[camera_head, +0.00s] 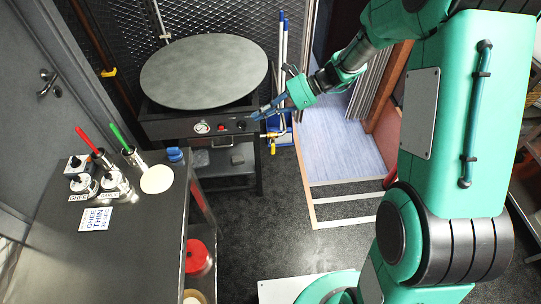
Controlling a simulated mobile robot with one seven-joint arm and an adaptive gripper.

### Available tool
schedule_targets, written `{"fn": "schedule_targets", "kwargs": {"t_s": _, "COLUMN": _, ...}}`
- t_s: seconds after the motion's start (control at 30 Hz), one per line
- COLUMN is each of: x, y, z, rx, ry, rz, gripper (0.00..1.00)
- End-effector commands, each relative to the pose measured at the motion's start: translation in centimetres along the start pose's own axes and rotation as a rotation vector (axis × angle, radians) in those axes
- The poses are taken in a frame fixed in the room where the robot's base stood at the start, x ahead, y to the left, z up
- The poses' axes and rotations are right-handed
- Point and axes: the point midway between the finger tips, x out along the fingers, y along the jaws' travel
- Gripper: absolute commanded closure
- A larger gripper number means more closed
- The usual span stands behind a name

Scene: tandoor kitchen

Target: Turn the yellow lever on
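A small yellow lever (107,72) sits on a dark pipe by the mesh wall, left of the round griddle. A second small yellow part (272,147) shows below the right end of the griddle's front panel; I cannot tell whether it is a lever too. My gripper (264,111) is at the right end of the griddle's front panel (190,129), above that second yellow part. It is far to the right of the lever on the pipe. Its fingers are small and dark, and their opening cannot be made out. I see nothing held in it.
The round griddle (204,72) stands on a dark frame with knobs on its front. A steel counter (110,250) at left holds pots with red and green handles. Blue-and-white poles (281,50) stand behind my gripper. Dark floor (265,215) is open in front.

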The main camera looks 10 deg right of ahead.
Motion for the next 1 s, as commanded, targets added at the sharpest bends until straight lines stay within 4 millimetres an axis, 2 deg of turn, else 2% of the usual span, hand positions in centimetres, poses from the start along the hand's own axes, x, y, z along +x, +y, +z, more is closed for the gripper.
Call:
{"fn": "schedule_targets", "kwargs": {"t_s": 0.57, "x": 4.3, "y": -8.5, "z": -7.2, "rx": 0.415, "ry": -0.25, "rz": -0.056, "gripper": 1.0}}
{"fn": "schedule_targets", "kwargs": {"t_s": 1.0, "x": 7.2, "y": -13.9, "z": -14.9, "rx": 0.721, "ry": -0.442, "rz": -0.1, "gripper": 1.0}}
